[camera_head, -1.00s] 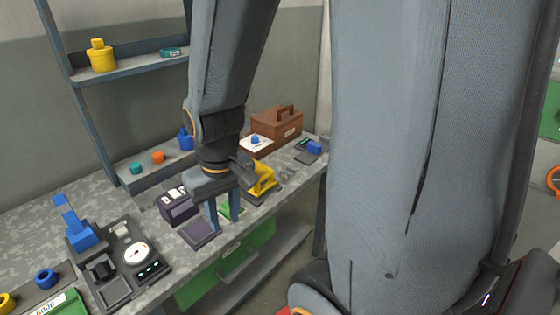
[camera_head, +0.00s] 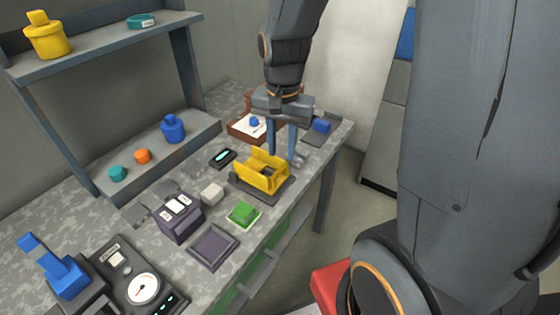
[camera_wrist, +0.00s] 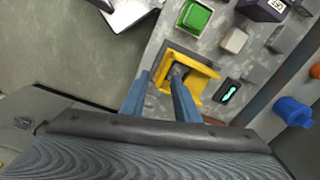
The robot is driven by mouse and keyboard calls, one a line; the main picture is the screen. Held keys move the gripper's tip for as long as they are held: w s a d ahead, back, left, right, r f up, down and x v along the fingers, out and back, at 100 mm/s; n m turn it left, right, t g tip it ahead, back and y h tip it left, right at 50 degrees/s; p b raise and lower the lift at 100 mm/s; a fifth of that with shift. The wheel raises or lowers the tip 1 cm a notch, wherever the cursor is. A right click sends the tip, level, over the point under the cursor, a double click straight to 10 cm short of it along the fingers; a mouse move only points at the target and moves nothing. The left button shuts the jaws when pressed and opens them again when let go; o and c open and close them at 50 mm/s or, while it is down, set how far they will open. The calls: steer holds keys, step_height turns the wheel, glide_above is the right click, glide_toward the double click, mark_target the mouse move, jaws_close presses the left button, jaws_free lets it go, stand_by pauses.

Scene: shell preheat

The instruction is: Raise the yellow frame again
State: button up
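The yellow frame (camera_head: 262,172) sits low on a dark base plate (camera_head: 247,189) near the middle of the bench; it also shows in the wrist view (camera_wrist: 200,88). My gripper (camera_head: 284,156) points down at the frame's right end, its two blue-grey fingers apart. In the wrist view my gripper (camera_wrist: 161,74) has one finger over the frame's dark middle and the other outside its edge. I see nothing clamped between the fingers. Whether a finger touches the frame cannot be told.
A green block (camera_head: 243,213), white block (camera_head: 212,194) and purple box with light buttons (camera_head: 180,218) stand left of the frame. A dark display (camera_head: 222,158) lies behind it. A blue item (camera_head: 321,125) on a grey plate stands to the right. A shelf (camera_head: 100,52) rises at left.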

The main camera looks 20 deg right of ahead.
mark_target(279, 170)
steer(key=shift+w+f+m+p, duration=0.3)
steer(key=shift+w+f+m, duration=0.15)
steer(key=shift+f, duration=0.9)
steer(key=shift+w+f+m+p, duration=0.25)
steer(key=shift+w+f+m, duration=0.25)
steer(key=shift+f, duration=0.9)
steer(key=shift+w+f+m+p, duration=0.3)
steer(key=shift+f+m, duration=0.25)
steer(key=shift+f, duration=0.8)
jaws_close()
steer(key=shift+d, duration=0.1)
